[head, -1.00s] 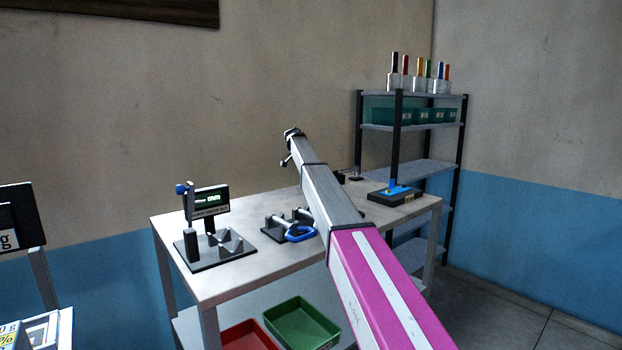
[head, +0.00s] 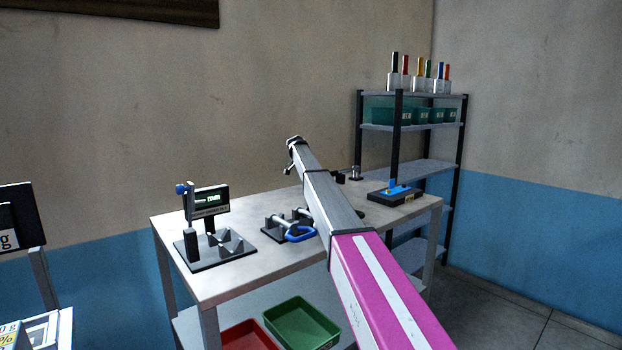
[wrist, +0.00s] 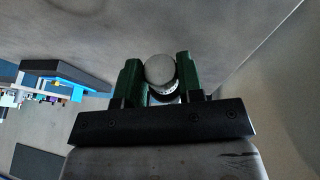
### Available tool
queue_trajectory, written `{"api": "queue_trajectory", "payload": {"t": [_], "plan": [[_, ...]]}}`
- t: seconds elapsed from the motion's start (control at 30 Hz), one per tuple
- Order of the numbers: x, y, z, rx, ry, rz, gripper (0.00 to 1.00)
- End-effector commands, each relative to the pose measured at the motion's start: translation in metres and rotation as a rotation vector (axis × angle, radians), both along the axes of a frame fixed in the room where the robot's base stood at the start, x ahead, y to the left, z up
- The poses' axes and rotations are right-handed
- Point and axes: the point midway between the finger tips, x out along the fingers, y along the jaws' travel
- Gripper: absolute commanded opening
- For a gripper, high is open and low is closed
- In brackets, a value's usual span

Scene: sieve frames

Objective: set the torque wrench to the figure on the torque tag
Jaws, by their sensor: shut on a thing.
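In the wrist view the two green fingers of my gripper (wrist: 160,82) are shut on a grey round-ended piece (wrist: 160,68). A pale band with small dark marks shows just below its end. It may be part of the torque wrench, but I cannot tell. In the head view my arm hides the middle of the table, and the gripper is not clear. A blue-topped piece (head: 397,188) sits on a dark base with a yellow label (head: 409,199) at the table's right. I cannot identify the torque tag or read any figure.
A stand with a small display (head: 208,201) and a cradle with a blue ring handle (head: 300,234) stand on the grey table (head: 235,284). Red (head: 248,336) and green (head: 301,324) trays lie below. A shelf rack (head: 420,166) stands behind, right.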

Motion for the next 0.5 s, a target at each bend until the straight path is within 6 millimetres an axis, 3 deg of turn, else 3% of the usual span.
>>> {"api": "queue_trajectory", "payload": {"t": [0.4, 0.43, 0.5], "plan": [[0.0010, 0.0005, 0.0003, -0.047, 0.067, -0.001, 0.11], [0.0010, 0.0005, 0.0003, -0.047, 0.067, -0.001, 0.38], [0.0009, 0.0005, 0.0002, -0.047, 0.067, -0.001, 0.60]]}}
